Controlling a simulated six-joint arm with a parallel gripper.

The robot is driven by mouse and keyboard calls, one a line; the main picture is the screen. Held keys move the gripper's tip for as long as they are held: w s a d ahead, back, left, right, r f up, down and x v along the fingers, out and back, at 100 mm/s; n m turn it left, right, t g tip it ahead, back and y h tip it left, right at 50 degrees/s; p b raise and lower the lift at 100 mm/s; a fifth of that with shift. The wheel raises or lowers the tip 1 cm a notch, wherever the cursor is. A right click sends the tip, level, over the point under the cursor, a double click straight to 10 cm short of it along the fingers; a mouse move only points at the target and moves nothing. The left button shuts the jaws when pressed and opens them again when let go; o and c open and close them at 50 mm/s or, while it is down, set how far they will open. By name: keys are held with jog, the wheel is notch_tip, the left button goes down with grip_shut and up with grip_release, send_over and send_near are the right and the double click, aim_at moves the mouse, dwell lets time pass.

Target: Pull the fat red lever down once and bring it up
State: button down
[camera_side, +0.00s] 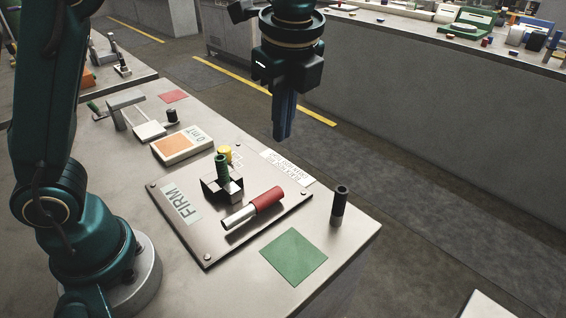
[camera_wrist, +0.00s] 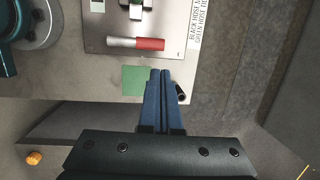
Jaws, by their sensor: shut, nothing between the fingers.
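The fat lever, a metal rod with a red grip (camera_side: 268,199), lies low over the metal plate (camera_side: 215,246) marked FIRM. In the wrist view the red grip (camera_wrist: 150,44) shows near the top, pointing right. My gripper (camera_side: 283,136) is shut and empty, high above the bench beyond the plate, well apart from the lever. In the wrist view my gripper's blue fingers (camera_wrist: 160,72) lie side by side, below the lever in the picture.
A metal block with a green-topped piece (camera_side: 222,170) stands on the plate behind the lever. A black-topped post (camera_side: 339,205) and a green square (camera_side: 294,257) are near the bench corner. An orange-faced box (camera_side: 182,145) sits behind the plate.

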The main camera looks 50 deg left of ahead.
jog(key=c, duration=0.9)
grip_release()
jog(key=o, duration=0.3)
jog(key=shift+w+n, duration=0.15)
jog(key=shift+n, duration=0.45)
jog(key=n, duration=1.7)
send_over(266, 196)
jog(key=d, duration=0.2)
jog(key=shift+g, duration=0.4)
jog(key=f, duration=1)
jog(key=shift+w+a+f, duration=0.1)
jog(key=shift+a+f, duration=0.15)
jog(key=shift+f, duration=0.15)
jog(key=f, duration=0.2)
jog(key=a+f, duration=0.1)
jog(key=shift+f, duration=0.4)
jog(key=shift+a+f, duration=0.15)
jog(key=shift+f, duration=0.6)
grip_shut()
